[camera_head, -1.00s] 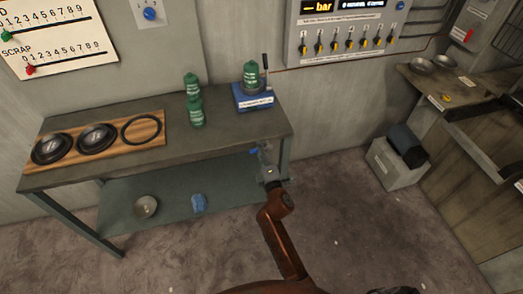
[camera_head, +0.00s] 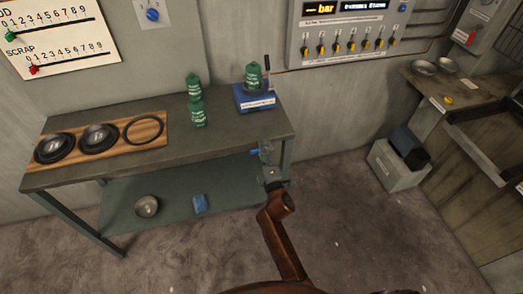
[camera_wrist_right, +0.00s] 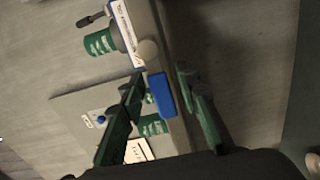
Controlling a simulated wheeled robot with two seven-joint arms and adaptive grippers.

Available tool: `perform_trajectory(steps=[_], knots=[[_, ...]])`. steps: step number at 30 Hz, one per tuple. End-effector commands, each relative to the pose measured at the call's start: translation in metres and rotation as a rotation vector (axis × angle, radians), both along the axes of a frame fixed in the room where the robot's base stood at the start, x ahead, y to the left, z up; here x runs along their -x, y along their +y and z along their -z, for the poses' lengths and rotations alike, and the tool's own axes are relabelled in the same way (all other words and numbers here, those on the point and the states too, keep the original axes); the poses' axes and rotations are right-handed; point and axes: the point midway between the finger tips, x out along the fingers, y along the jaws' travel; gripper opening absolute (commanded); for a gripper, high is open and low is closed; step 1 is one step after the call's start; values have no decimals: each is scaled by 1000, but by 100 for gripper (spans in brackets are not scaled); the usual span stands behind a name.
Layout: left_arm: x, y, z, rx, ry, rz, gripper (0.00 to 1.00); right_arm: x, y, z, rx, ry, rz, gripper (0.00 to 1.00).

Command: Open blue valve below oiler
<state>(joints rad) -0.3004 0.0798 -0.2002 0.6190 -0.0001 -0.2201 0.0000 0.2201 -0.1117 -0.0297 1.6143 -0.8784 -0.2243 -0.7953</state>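The oiler (camera_head: 255,102), a blue base with a green bottle on it, stands at the right end of the workbench. Below it, at the bench's front edge, is the small blue valve (camera_head: 255,152). In the right wrist view the blue valve handle (camera_wrist_right: 161,95) lies between the two fingers, with no clear contact visible. My right gripper (camera_head: 265,148) is close beside the valve in the head view. In the wrist view the right gripper (camera_wrist_right: 162,78) is open, its fingers apart on either side of the handle. My left gripper is not in view.
A grey box (camera_head: 395,168) stands on the floor to the right.

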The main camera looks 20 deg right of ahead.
Motion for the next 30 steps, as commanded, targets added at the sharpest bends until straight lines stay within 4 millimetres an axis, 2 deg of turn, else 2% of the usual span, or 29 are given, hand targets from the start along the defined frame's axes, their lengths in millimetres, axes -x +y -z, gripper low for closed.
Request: perform_trajectory(steps=[10, 22, 30], knots=[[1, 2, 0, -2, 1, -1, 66, 4, 0, 0, 3, -1, 1, 33], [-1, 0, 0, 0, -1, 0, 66, 63, 4, 1, 1, 1, 0, 33], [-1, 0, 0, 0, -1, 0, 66, 75, 5, 0, 1, 0, 0, 33]])
